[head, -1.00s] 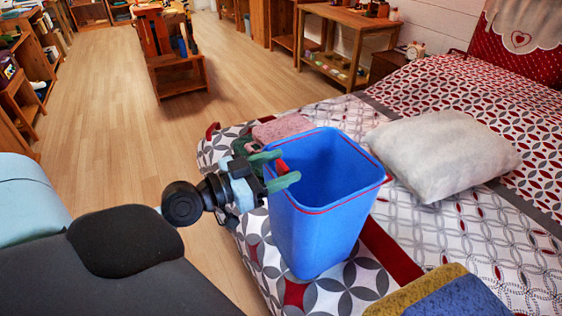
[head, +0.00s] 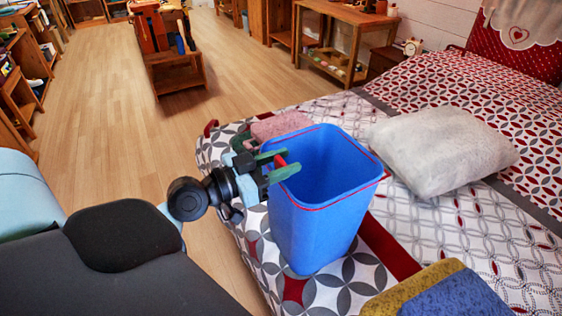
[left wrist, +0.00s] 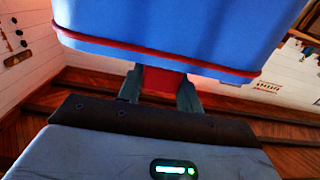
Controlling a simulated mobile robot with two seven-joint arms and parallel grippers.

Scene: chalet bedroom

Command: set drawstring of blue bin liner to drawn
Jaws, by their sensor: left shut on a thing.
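The blue bin liner (head: 312,232) stands upright and open-mouthed on the bed. A red drawstring (head: 352,198) runs as a thin line around it just below the rim, with a red tab (head: 281,160) at the left corner. My left gripper (head: 279,164) is at that corner, its green fingers shut on the tab. In the left wrist view the red tab (left wrist: 163,81) sits between the two fingers, below the red line on the blue wall (left wrist: 180,25). My right gripper is not in view.
The bed (head: 450,225) carries a pale cushion (head: 443,150) right of the bin, folded pink cloth (head: 282,125) behind it, and yellow and blue folded cloths (head: 455,295) at front right. Wooden floor (head: 110,140) is clear to the left.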

